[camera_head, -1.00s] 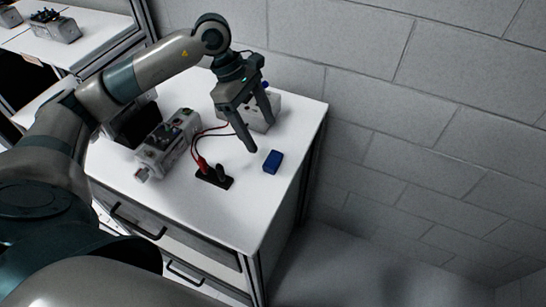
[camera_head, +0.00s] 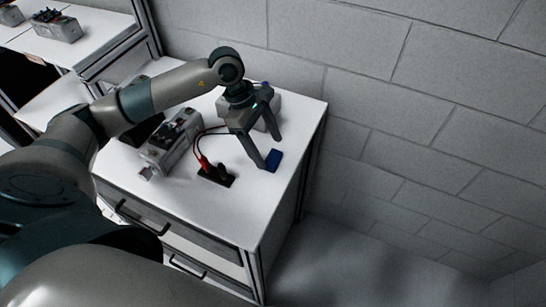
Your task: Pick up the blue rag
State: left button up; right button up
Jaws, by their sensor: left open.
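The blue rag (camera_head: 274,160) is a small dark blue folded block lying on the white cabinet top (camera_head: 240,215), near its right edge. My left gripper (camera_head: 270,153) is open, fingers pointing down, above and right at the rag. One fingertip is just left of the rag and partly overlaps its edge in the picture; the other finger is behind it, toward the wall. I cannot tell whether a finger touches the rag. My right gripper does not show.
A black base with red and black plugs (camera_head: 215,174) sits left of the rag, with cables running back. A grey device (camera_head: 172,142) stands farther left, and a pale box (camera_head: 268,110) stands behind the gripper. A block wall (camera_head: 430,120) rises behind and right.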

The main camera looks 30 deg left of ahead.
aim_at(272, 157)
pick_arm(q)
jog(key=p+x, duration=0.1)
jog(key=x, duration=0.1)
jog(key=shift+s+d+f, duration=0.1)
jog(key=shift+f, duration=0.25)
jog(key=shift+d+f, duration=0.1)
jog(key=shift+f, duration=0.25)
jog(key=shift+c, duration=0.3)
jog(key=c, duration=1.1)
